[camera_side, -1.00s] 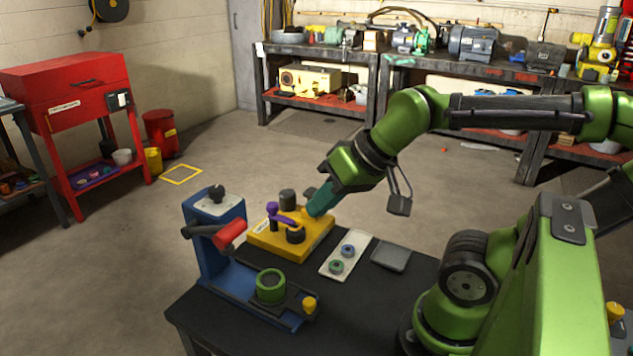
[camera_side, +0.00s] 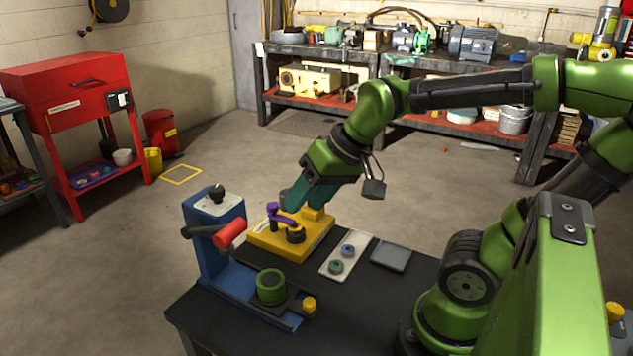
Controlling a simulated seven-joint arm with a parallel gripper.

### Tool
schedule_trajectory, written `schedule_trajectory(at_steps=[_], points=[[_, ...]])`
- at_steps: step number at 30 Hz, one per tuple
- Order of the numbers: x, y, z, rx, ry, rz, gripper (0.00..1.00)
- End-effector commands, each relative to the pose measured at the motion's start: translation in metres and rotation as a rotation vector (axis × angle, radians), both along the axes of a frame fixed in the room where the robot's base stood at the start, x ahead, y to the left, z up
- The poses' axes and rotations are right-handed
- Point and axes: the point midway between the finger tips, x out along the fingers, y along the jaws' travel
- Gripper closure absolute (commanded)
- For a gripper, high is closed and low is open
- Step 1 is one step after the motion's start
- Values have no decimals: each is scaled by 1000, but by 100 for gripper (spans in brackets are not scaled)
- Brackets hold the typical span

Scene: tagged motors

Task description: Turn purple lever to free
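The purple lever (camera_side: 284,219) sits on the yellow block (camera_side: 277,243), with its upright purple knob at the left end and a dark round hub at its right end. A white label lies on the block's left side. My gripper (camera_side: 294,202) has teal fingers pointing down to the left, just above and behind the lever. The fingertips overlap the lever and a dark round post in this view. I cannot tell whether they touch the lever or how far apart they are.
A blue press-like fixture (camera_side: 217,243) with a red handle (camera_side: 230,234) stands left of the block. A green ring (camera_side: 270,287) is in front.

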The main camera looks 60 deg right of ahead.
Motion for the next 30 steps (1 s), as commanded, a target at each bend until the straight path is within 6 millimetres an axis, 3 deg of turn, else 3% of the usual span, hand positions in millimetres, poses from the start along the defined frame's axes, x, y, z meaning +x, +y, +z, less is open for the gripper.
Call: schedule_trajectory(at_steps=[1, 9, 16, 21, 25, 30], points=[[18, -9, 2, 0, 43, -13, 43], [106, -67, 5, -47, 255, -48, 41], [169, -123, -3, -138, 435, -55, 41], [191, -141, 7, -184, 502, -38, 41], [191, -138, 26, -182, 508, -10, 41], [188, -135, 15, -169, 524, 13, 41]])
